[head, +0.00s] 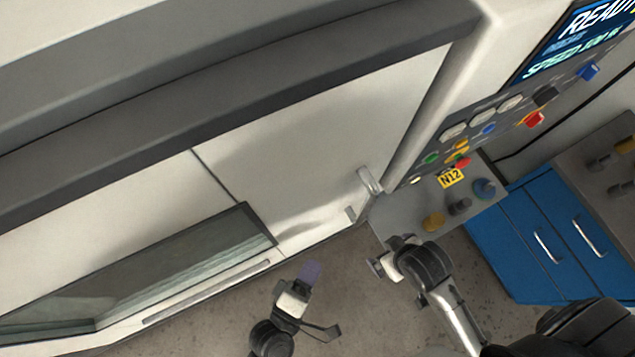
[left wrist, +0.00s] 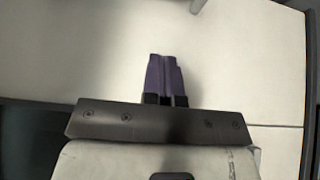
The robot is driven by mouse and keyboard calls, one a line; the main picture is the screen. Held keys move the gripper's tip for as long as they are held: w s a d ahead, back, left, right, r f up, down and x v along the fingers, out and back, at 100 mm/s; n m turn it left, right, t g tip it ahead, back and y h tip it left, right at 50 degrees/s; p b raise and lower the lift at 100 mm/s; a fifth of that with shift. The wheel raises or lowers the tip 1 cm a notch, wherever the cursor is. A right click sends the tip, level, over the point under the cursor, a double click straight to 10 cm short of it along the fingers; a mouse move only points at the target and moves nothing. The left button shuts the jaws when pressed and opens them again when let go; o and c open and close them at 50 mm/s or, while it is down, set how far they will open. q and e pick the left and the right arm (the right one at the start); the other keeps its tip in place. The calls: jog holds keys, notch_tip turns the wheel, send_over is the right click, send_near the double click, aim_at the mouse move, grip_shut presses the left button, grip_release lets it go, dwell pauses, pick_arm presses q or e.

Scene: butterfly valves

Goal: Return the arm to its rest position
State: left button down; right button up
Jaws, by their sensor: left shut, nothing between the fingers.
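My left gripper (head: 311,271) shows at the lower middle of the head view, its purple fingertips shut and empty. It is apart from the white machine front, to the right of the windowed door's lower edge. In the left wrist view the purple fingers (left wrist: 163,75) lie side by side against a background of pale machine panels. My right arm comes in from the lower right, and its hand (head: 385,266) is just below the grey shelf. The right fingers are too small and turned to read.
The white machine (head: 310,150) with a windowed door (head: 170,275) fills the left. A door handle (head: 369,181), a control panel (head: 480,130) and a grey shelf with knobs (head: 405,215) are close by. A blue cabinet (head: 520,245) stands at right. Bare floor (head: 350,290) lies between the arms.

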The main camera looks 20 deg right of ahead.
pick_arm(q)
jog(key=s+f+m+g+y, duration=0.2)
jog(key=s+f+m+g, duration=0.45)
jog(key=m, duration=0.35)
jog(key=w+a+m+g+y, duration=0.2)
jog(key=a+m+y, duration=0.2)
jog(key=a, duration=0.1)
jog(key=a+r+n+y+p, duration=0.2)
jog(key=a+r+y+p, duration=0.2)
jog(key=a, duration=0.5)
jog(key=w+a+r+n+t+y+p, duration=0.1)
jog(key=a+r+y+p, duration=0.3)
jog(key=a+r+p, duration=0.4)
jog(key=shift+a+r+n, duration=0.4)
jog(key=shift+a+n, duration=0.3)
jog(key=shift+a, duration=0.5)
jog(key=shift+w, duration=0.15)
